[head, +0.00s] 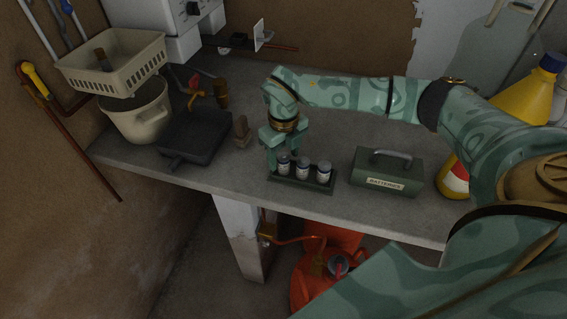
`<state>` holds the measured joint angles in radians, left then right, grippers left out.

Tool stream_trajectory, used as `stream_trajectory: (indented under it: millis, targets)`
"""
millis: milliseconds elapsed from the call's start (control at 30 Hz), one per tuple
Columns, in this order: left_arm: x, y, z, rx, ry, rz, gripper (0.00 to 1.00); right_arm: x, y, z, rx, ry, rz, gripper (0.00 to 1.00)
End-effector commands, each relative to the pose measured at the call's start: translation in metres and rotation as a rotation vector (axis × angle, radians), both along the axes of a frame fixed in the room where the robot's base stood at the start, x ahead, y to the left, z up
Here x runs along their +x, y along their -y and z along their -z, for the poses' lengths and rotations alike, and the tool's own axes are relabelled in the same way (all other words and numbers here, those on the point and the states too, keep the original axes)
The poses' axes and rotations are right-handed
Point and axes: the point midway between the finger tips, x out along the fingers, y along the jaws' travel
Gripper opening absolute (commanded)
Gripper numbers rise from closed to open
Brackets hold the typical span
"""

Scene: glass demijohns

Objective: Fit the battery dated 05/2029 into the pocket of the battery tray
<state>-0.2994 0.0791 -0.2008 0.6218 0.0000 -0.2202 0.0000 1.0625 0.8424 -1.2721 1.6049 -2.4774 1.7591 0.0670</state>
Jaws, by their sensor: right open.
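Three small dark cylinders with pale labels, which look like batteries, stand upright in a row: the left one (283,165), the middle one (303,168) and the right one (323,171). They stand in a low dark green tray (300,184) near the bench's front edge. The label dates are too small to read, and I cannot make out an empty pocket. My right gripper (282,155) points down at the left end of the tray, close to the left battery. Its jaws are open; I cannot tell whether they touch the battery. My left gripper is out of view.
A green box lettered BATTERIES (388,182) with a handle stands right of the tray. A wooden block (241,131) and a dark flat case (194,139) stand to the left. A yellow bottle (528,95) stands at the right. Bare bench lies in front of the case.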

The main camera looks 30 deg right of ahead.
Motion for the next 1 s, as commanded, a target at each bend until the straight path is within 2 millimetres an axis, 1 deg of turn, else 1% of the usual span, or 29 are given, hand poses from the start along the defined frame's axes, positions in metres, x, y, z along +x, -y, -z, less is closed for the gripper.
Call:
stream_trajectory:
  millis: [33, 100, 333, 367, 400, 467, 500, 533, 833, 933, 1000]
  targets:
    - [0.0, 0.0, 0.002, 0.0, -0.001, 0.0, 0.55, 0.0, 0.0, 0.007, 0.001, -0.001, 0.0, 0.55]
    - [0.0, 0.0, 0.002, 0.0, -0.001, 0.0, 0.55, 0.0, -0.001, 0.012, 0.001, 0.0, -0.001, 0.55]
    - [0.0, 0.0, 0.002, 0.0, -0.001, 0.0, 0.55, 0.0, 0.0, 0.012, 0.001, 0.001, -0.001, 0.55]
    - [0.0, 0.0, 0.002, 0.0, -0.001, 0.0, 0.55, 0.0, 0.0, 0.012, 0.001, 0.001, 0.0, 0.47]
    - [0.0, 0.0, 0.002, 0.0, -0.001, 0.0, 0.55, 0.0, 0.0, 0.012, 0.001, 0.001, 0.0, 0.36]
    - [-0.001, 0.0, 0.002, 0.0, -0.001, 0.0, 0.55, 0.0, 0.0, 0.012, 0.0, 0.001, -0.001, 0.19]
    - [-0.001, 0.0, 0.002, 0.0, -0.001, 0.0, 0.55, 0.0, 0.0, 0.012, 0.0, 0.001, -0.001, 0.08]
    - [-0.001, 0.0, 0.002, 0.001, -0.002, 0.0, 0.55, 0.0, 0.0, 0.012, 0.0, 0.001, 0.0, 0.04]
    - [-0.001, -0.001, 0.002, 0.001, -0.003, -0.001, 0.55, 0.001, 0.0, 0.01, 0.0, 0.002, -0.001, 0.04]
    - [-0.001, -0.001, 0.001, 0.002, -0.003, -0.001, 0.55, 0.001, 0.0, 0.004, 0.0, 0.003, -0.001, 0.04]
    - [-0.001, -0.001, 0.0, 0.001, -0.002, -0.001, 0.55, 0.001, 0.0, -0.003, 0.0, 0.004, 0.0, 0.04]
